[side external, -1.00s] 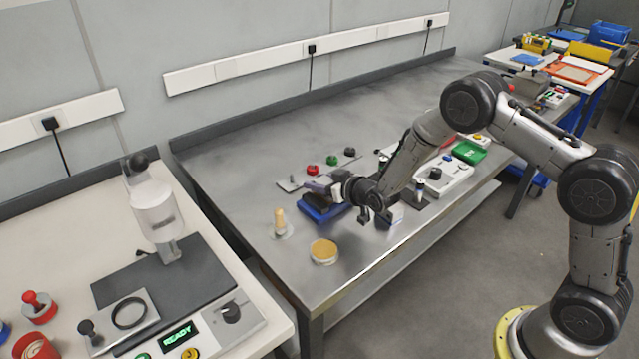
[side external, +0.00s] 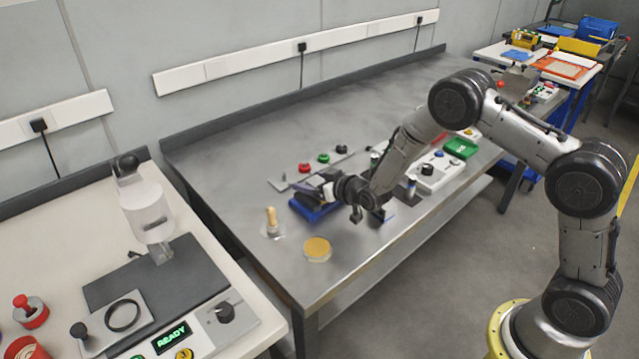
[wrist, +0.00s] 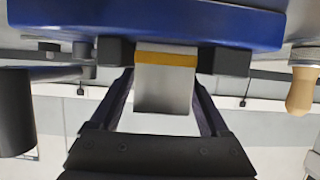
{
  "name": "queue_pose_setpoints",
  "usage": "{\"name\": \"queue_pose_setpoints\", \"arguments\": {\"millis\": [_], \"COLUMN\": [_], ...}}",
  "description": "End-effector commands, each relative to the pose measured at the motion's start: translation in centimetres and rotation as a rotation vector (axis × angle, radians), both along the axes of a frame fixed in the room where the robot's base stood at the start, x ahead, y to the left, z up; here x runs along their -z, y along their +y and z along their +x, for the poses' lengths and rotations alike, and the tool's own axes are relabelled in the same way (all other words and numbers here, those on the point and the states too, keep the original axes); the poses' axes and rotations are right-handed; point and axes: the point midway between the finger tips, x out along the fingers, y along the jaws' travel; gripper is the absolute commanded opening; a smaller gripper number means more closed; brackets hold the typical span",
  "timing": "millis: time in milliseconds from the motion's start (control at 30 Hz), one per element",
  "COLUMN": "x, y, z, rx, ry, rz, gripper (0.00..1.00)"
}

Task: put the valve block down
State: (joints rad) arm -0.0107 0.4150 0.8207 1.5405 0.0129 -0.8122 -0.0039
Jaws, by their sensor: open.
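The valve block (wrist: 165,85) looks like a light grey block with a yellow band. It sits between the two dark fingertips of my gripper (wrist: 170,55) in the wrist view. The jaws are open, and I see no clear gap beside the block.
A wooden-handled tool (side external: 270,222) and a round tan-topped disc (side external: 317,249) stand left and in front. A strip with coloured knobs (side external: 322,160) lies behind. A white control box (side external: 434,172) and green tray (side external: 461,148) are to the right.

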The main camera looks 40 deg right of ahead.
Motion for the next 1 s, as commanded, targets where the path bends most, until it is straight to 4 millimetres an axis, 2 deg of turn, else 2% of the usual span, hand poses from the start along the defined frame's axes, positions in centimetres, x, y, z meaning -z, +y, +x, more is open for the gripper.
{"name": "queue_pose_setpoints", "arguments": {"millis": [167,600,800,1000], "x": [-0.9,-3.9,-4.5,-4.7], "y": [0.0,0.0,0.0,0.0], "z": [-1.7,-8.9,-10.7,-11.1], "rx": [0.0,0.0,0.0,0.0], "ry": [-0.001,-0.002,-0.001,-0.001], "rz": [0.0,0.0,0.0,0.0], "gripper": [0.8,0.8,0.8,0.8]}}
